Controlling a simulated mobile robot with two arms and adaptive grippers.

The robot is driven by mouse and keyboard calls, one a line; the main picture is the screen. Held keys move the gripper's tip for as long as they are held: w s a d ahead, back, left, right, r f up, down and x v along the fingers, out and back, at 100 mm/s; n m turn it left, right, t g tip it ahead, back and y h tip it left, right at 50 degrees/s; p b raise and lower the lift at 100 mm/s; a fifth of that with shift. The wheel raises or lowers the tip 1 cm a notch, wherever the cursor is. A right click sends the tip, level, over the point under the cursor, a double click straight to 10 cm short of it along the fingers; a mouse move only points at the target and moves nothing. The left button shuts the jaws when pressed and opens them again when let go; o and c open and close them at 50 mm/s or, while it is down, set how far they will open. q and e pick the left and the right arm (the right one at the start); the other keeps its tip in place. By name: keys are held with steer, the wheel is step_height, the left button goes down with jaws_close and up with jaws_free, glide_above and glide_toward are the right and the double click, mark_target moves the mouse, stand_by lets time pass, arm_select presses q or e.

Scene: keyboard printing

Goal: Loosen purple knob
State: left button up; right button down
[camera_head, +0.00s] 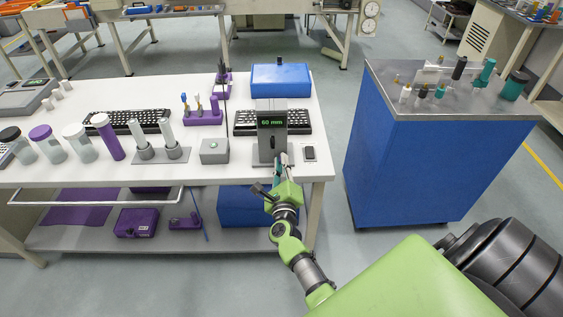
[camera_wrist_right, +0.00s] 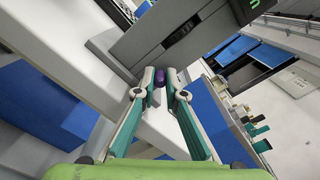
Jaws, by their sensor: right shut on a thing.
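The purple knob (camera_wrist_right: 159,77) is a small part on the side of a grey device. In the right wrist view it sits between the two fingertips of my right gripper (camera_wrist_right: 159,84), which is shut on it. The grey device (camera_head: 271,140) stands at the table's front right with a green "60 mm" display. It fills the upper part of the right wrist view (camera_wrist_right: 170,38). In the head view my right gripper (camera_head: 283,160) is at the device's lower front and hides the knob. My left gripper is not in view.
The white table (camera_head: 225,180) holds a black keyboard (camera_head: 298,122) behind the device, a blue box (camera_head: 281,80) at the back, a grey button box (camera_head: 214,151) and a small black item (camera_head: 309,153). A blue cabinet (camera_head: 400,165) stands to the right across a gap of floor.

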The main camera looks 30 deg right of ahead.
steer(key=n+p, duration=0.1)
steer(key=n, duration=0.3)
steer(key=shift+n, duration=0.3)
steer(key=n+p, duration=0.1)
steer(key=n, duration=0.2)
steer(key=shift+n, duration=0.4)
steer(key=n+p, duration=0.1)
steer(key=n, duration=0.3)
steer(key=shift+f+n+p, duration=0.1)
steer(key=shift+n+p, duration=0.45)
steer(key=shift+n, duration=1.25)
steer(key=c, duration=2.1)
jaws_free()
steer(key=shift+a, duration=0.1)
